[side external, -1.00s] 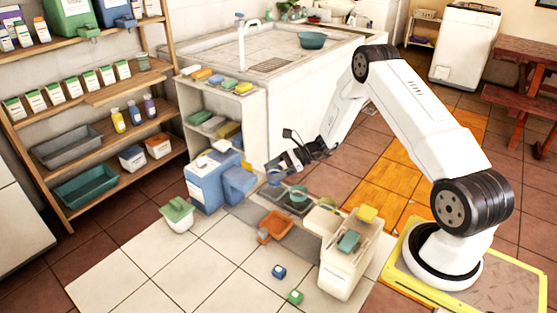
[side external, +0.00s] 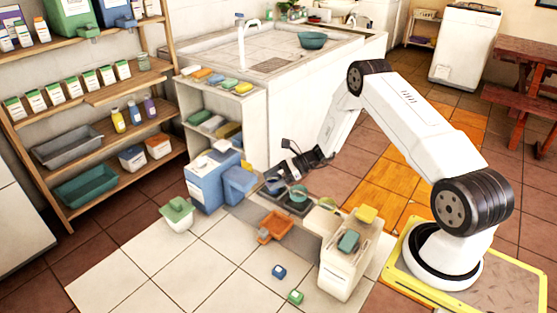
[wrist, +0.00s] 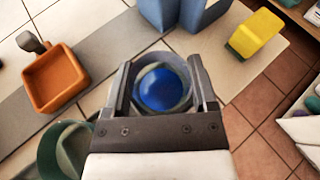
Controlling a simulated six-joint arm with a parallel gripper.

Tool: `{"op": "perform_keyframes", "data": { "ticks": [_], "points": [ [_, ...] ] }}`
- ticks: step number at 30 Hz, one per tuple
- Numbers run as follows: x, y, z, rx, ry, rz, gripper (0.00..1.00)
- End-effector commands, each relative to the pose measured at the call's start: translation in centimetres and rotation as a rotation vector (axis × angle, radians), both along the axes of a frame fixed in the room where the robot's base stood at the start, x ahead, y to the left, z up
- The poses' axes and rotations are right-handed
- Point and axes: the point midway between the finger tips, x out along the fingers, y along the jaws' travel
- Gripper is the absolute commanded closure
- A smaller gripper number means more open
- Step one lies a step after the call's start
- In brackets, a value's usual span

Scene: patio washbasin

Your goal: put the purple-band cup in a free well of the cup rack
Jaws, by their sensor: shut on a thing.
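In the wrist view my gripper (wrist: 162,85) is shut on a round cup (wrist: 162,88) with a blue inside and a greyish rim, one finger on each side. No purple band can be made out on it from these angles. I cannot tell whether the held cup touches the rack; the wells are partly hidden.
An orange tray (side external: 273,227) lies left of the rack, also in the wrist view (wrist: 55,78). A blue container (side external: 210,182) stands behind it.

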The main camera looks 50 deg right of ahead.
Motion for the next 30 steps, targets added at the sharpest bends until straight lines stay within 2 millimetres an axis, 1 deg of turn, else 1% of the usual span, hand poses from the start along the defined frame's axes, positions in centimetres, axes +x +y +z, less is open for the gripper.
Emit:
{"op": "perform_keyframes", "data": {
  "ticks": [2,3,5,17,23,30],
  "points": [
    [0.0,0.0,-0.2,0.000,0.000,0.000,0.86],
    [0.0,0.0,-0.2,0.000,0.000,0.000,0.20],
    [0.0,0.0,-0.2,0.000,0.000,0.000,0.01],
    [0.0,0.0,0.1,0.000,0.000,0.000,0.00],
    [-0.9,-1.3,0.7,0.001,-0.001,-0.003,0.00],
    [-2.9,-3.9,2.1,0.001,-0.001,-0.004,0.00]
  ]
}}
